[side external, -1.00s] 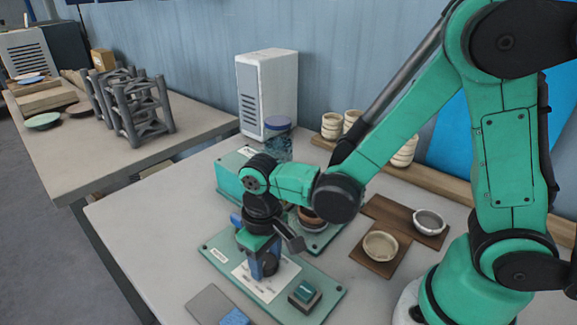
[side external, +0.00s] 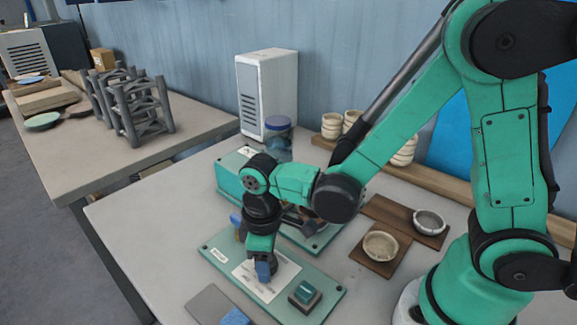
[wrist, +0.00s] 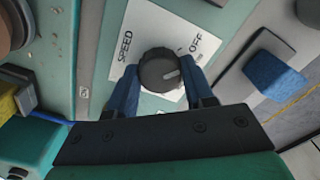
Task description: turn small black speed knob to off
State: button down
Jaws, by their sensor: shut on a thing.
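In the wrist view the small black speed knob (wrist: 158,66) sits on a white label plate (wrist: 128,26) marked SPEED on the left and OFF on the right. Its pale pointer line points toward the right, just below the OFF lettering. My gripper (wrist: 161,72) is shut on the knob, one blue finger on each side. In the side view my gripper (side external: 263,270) points down at the green panel (side external: 222,257), and its fingers hide the knob.
A box with a green button (side external: 305,294) stands on the panel right of my gripper. A blue sponge-like block (wrist: 275,76) lies on a grey pad beside the panel. Bowls on brown boards (side external: 381,247) stand further right. A clear jar with a blue lid (side external: 278,124) stands behind.

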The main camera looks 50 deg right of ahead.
jog(key=shift+n, duration=0.9)
jog(key=shift+c, duration=1.7)
grip_release()
jog(key=shift+r, duration=2.8)
